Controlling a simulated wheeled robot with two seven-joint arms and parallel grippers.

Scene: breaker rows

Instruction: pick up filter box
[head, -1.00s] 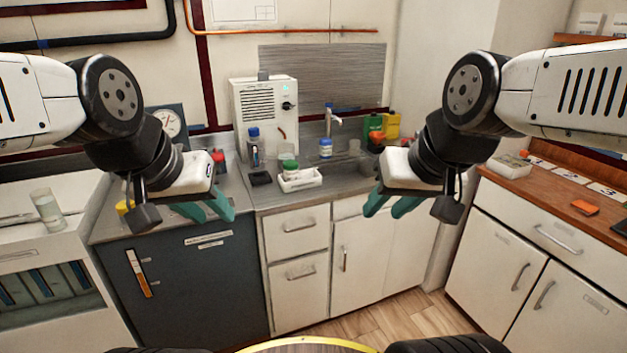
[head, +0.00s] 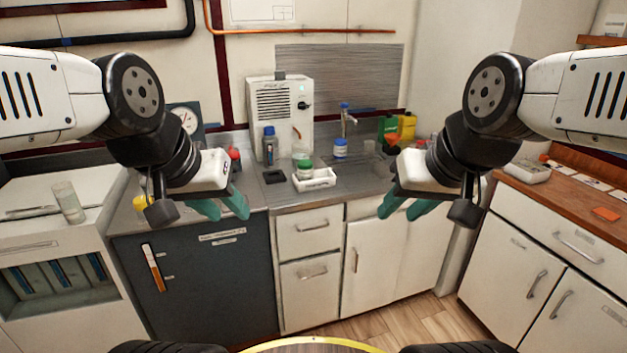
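No thing in view is clearly marked as the filter box. A small white box (head: 527,171) lies on the wooden counter at the right, behind my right arm; I cannot tell if it is the filter box. White boxes on the upper right shelf (head: 614,27) are cut off by the frame edge. My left gripper (head: 229,212) has teal fingers apart and empty, in front of the grey counter's left part. My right gripper (head: 399,212) also has its fingers apart and empty, in front of the white cabinet doors. Neither gripper touches anything.
The grey counter holds a white tray (head: 315,180) with a green-lidded jar, a blue-capped bottle (head: 269,145), a white machine (head: 281,108) and a tap (head: 346,120). Green and yellow containers (head: 406,126) stand behind. An orange item (head: 606,214) lies on the wooden counter. Some floor (head: 372,325) is clear.

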